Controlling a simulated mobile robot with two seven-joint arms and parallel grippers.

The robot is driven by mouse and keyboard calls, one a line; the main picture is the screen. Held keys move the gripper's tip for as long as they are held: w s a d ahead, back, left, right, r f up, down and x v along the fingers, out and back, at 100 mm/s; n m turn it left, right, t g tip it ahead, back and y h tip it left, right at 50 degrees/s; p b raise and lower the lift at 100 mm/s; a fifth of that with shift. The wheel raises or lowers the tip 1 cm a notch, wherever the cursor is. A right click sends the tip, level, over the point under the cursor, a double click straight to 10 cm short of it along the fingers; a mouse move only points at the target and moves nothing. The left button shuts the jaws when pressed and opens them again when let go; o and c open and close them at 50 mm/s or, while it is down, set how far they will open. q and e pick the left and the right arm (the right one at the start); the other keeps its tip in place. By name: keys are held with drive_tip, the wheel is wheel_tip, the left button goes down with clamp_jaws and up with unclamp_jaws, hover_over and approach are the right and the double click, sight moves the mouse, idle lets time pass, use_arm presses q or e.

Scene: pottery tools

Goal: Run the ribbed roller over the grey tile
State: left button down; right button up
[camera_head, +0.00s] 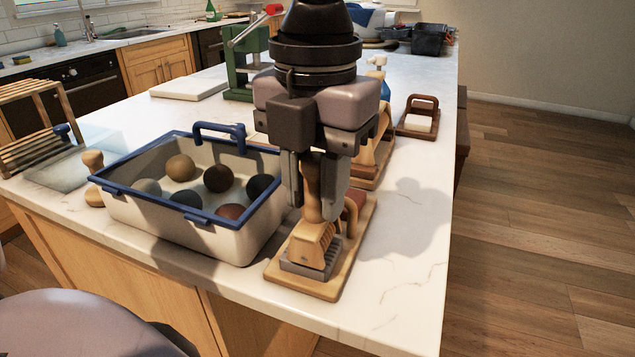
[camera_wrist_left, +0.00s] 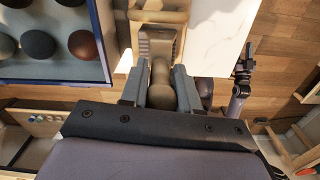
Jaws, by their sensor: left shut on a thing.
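My left gripper (camera_head: 322,205) points down at the counter's near right, shut on an upright wooden handle. The tile lies on a wooden board (camera_head: 339,272). In the left wrist view the roller's handle (camera_wrist_left: 161,72) is between my left fingers (camera_wrist_left: 160,92), and its head hides most of the tile.
A blue-rimmed bin (camera_head: 236,241) with several clay balls stands close left of the board. A curved reddish-brown handle (camera_head: 355,203) is just behind the roller. Further back are a wooden stand (camera_head: 375,150) and a green press (camera_head: 240,72). The counter (camera_head: 400,265) right of the board is clear.

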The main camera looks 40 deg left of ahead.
use_arm(q)
drive_tip(key=shift+a+f, duration=0.1)
drive_tip(key=shift+a, duration=0.05)
drive_tip(key=shift+s+a, duration=0.2)
drive_tip(key=shift+a, duration=0.4)
drive_tip(key=shift+s+a+b, duration=0.1)
drive_tip(key=shift+a+b, duration=0.2)
drive_tip(key=shift+d, duration=0.1)
idle(0.4)
drive_tip(key=shift+d, duration=0.5)
drive_tip(key=shift+w+d, duration=0.1)
drive_tip(key=shift+w, duration=0.1)
drive_tip(key=shift+w+d, duration=0.15)
drive_tip(key=shift+d, duration=0.3)
